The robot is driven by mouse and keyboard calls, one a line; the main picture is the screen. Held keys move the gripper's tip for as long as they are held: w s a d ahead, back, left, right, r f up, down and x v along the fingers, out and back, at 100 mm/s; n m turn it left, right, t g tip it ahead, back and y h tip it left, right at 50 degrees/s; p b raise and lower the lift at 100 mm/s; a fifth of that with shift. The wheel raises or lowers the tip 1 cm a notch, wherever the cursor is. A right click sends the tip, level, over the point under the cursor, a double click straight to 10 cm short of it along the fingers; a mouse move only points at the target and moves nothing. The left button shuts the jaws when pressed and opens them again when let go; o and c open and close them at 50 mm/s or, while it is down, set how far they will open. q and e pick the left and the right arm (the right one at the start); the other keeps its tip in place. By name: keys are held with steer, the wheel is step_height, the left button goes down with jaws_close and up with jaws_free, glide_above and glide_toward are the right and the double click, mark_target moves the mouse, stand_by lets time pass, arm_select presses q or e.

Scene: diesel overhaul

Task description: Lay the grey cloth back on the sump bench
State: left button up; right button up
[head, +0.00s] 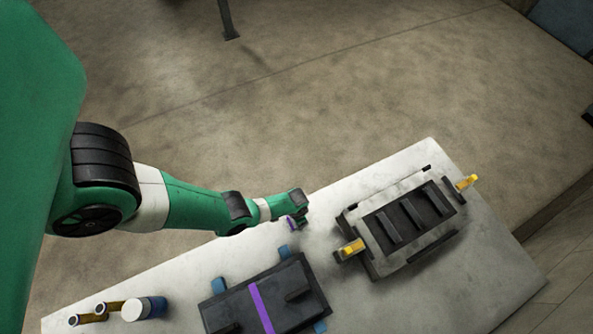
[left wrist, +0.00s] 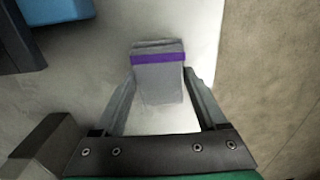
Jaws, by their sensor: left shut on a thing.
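The grey cloth (left wrist: 158,84) is a small folded block with a purple band across it, seen in the left wrist view. My left gripper (left wrist: 159,92) is shut on it, with one finger along each side. In the head view my left gripper (head: 298,224) is at the far edge of the pale bench (head: 400,290), left of the yellow-handled tray. Only a bit of purple shows there, the rest of the cloth being hidden by the gripper. I cannot tell whether the cloth touches the bench. My right gripper is not in view.
A grey tray with dark ribs and yellow handles (head: 360,234) stands at the right. A dark plate with a purple stripe and blue tabs (head: 230,308) lies nearer. A blue-and-white jar (head: 140,309) and brass parts (head: 90,313) stand at lower left. The bench's right end is clear.

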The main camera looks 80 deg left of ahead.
arm_select(q)
steer(key=shift+f, duration=0.3)
steer(key=o, duration=1.2)
steer(key=shift+r, duration=0.1)
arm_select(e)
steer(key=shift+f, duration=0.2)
arm_select(q)
steer(key=shift+o, duration=0.2)
